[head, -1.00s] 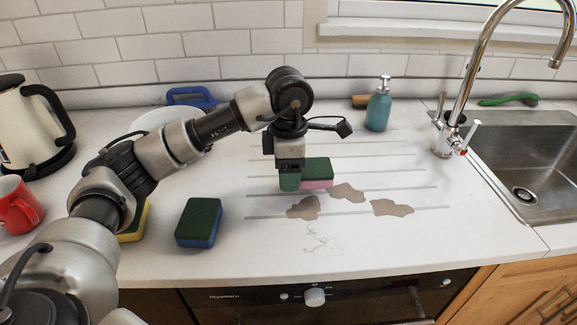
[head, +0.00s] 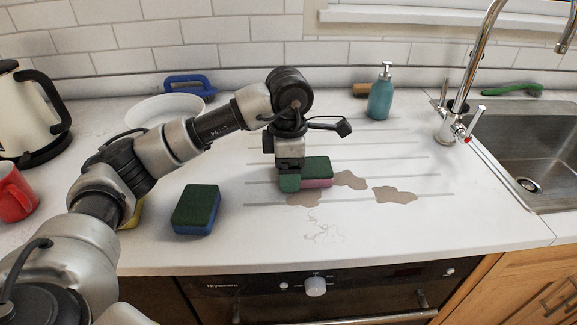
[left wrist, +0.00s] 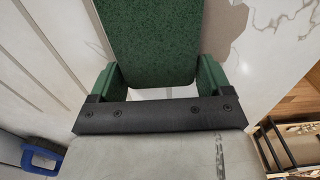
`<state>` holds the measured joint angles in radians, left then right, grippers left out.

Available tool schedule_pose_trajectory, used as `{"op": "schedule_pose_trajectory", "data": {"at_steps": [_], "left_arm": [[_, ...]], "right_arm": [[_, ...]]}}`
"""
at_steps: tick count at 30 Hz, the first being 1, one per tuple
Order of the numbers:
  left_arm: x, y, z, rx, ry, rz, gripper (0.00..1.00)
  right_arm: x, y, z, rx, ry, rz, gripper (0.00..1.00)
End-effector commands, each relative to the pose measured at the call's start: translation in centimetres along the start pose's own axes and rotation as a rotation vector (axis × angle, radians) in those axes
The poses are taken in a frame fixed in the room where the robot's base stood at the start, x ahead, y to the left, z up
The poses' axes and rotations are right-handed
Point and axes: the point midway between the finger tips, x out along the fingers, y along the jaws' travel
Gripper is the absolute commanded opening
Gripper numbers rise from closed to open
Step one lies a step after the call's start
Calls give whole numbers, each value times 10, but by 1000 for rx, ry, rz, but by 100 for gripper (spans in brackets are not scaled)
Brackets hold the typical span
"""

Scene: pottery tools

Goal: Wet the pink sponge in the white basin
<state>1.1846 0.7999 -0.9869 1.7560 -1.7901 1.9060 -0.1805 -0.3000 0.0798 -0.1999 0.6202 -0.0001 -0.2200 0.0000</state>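The pink sponge (head: 318,181), pink below with a green scouring top, is at mid-counter in the head view. My left gripper (head: 289,182) points down at its left end. Whether the sponge touches the counter is hard to tell. A white round dish, apparently the white basin (head: 140,113), stands at the back left, partly behind my arm. My right gripper is out of view.
A blue-and-green sponge (head: 196,209) lies front left; a yellow sponge (head: 133,215) is mostly behind my arm. Brown stains (head: 395,195) mark the counter. A teal soap bottle (head: 380,97), tap (head: 450,122) and steel sink (head: 535,165) are right; a kettle (head: 30,120) and red mug (head: 14,193) left.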

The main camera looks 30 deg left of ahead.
Motion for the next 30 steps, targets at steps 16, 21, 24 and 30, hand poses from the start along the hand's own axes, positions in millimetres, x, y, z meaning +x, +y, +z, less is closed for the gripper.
{"op": "schedule_pose_trajectory", "data": {"at_steps": [16,21,24,30], "left_arm": [[-8,0,0,0,-1,0,79],[-12,0,0,0,-1,0,79],[-12,0,0,0,0,0,79],[-12,0,0,0,0,0,71]], "right_arm": [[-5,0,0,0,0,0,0],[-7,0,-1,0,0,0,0],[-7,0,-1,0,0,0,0],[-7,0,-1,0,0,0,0]]}}
